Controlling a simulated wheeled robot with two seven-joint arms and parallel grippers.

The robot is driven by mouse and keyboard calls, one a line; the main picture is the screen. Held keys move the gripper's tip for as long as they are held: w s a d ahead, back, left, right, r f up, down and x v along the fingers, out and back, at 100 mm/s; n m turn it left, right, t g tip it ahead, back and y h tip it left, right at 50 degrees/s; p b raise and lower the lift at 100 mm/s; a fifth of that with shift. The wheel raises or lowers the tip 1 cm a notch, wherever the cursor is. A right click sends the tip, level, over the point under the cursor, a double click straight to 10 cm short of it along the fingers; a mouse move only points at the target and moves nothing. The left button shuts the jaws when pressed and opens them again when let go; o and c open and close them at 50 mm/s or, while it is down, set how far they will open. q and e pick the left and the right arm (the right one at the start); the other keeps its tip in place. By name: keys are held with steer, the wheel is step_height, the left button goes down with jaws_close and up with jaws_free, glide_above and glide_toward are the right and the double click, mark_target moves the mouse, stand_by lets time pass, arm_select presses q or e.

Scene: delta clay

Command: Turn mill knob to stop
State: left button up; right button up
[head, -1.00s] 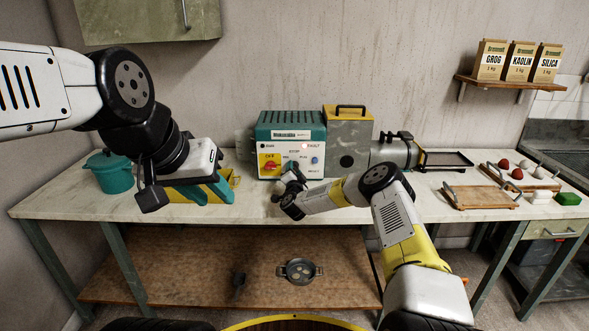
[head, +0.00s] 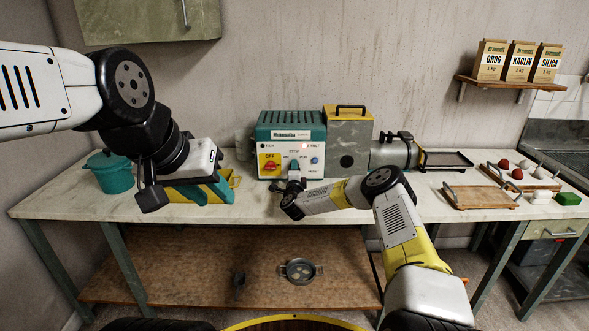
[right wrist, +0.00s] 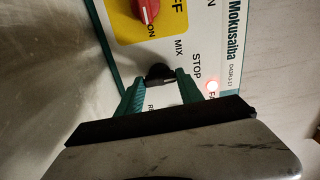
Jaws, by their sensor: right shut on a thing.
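The mill's control box (head: 291,133) stands on the bench, with a teal top and a white front panel. Its black mode knob (right wrist: 158,72) sits by the MIX and STOP labels. My right gripper (right wrist: 160,82) is shut on this knob, one teal finger on each side. In the head view my right gripper (head: 294,173) reaches the panel below the STOP label; the fingers largely hide the knob, so its exact pointing is unclear. My left gripper (head: 202,192) hangs over the left of the bench, its teal fingers apart.
A red OFF switch (right wrist: 146,10) on a yellow plate is beside the knob. A teal pot (head: 112,174) stands at the left. Wooden trays (head: 480,197) lie at the right.

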stand_by(0.3)
steer(key=shift+f, duration=0.1)
steer(key=o, duration=1.4)
steer(key=shift+s, duration=3.9)
